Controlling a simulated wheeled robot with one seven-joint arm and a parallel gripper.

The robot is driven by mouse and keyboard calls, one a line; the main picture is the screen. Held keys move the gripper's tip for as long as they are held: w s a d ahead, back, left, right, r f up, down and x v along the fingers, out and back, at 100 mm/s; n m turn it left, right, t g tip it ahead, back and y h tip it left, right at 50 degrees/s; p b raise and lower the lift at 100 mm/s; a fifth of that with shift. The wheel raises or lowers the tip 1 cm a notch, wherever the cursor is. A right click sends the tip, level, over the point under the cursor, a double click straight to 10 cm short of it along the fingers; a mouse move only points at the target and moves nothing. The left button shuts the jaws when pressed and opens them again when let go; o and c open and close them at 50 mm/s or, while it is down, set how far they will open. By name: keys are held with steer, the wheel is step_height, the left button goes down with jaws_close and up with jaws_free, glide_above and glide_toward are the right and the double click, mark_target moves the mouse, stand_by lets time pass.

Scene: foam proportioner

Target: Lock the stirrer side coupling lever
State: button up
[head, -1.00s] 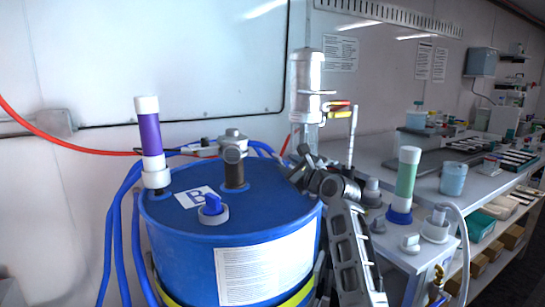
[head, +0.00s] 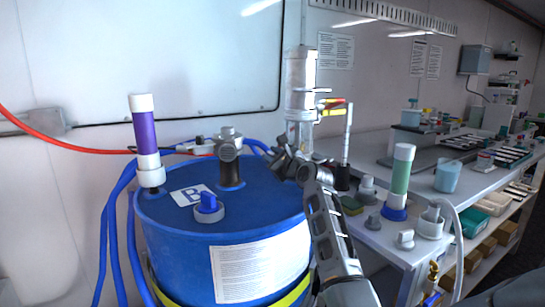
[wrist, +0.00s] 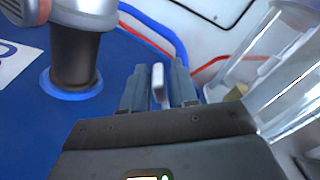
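The stirrer (head: 229,170) is a dark upright cylinder with a grey head on the blue drum. In the wrist view its dark body (wrist: 75,55) is at the upper left. My gripper (head: 281,160) is over the drum's right side, to the right of the stirrer. In the wrist view my gripper's two grey fingers (wrist: 158,92) stand slightly apart. A small light-grey lever-like piece (wrist: 158,80) shows between them. Whether it is the coupling lever, and whether the fingers touch it, I cannot tell. The coupling is not clearly visible in the head view.
A clear cylinder (head: 300,85) with red and yellow handles (head: 332,104) stands behind my gripper. Blue hoses (head: 118,215) and a red hose (head: 75,145) run behind and left of the drum (head: 205,235). A purple-banded tube (head: 145,130) stands at its left. A bench (head: 405,230) is at right.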

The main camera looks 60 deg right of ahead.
jaws_close()
stand_by(0.3)
steer(key=shift+d+r+m+p, duration=0.1)
steer(key=shift+r+m+p, duration=0.25)
steer(key=shift+p, duration=0.5)
steer(key=shift+s+d+r+m+p, duration=0.25)
steer(key=shift+m+p, duration=0.3)
steer(key=shift+p, duration=0.65)
steer(key=shift+s+d+r+m+p, duration=0.2)
steer(key=shift+d+m+p, duration=0.2)
steer(key=shift+m+p, duration=0.65)
steer(key=shift+s+d+f+p, duration=0.1)
steer(key=shift+d+f+p, duration=0.1)
steer(key=shift+p, duration=0.15)
steer(key=shift+o, duration=1.2)
jaws_free()
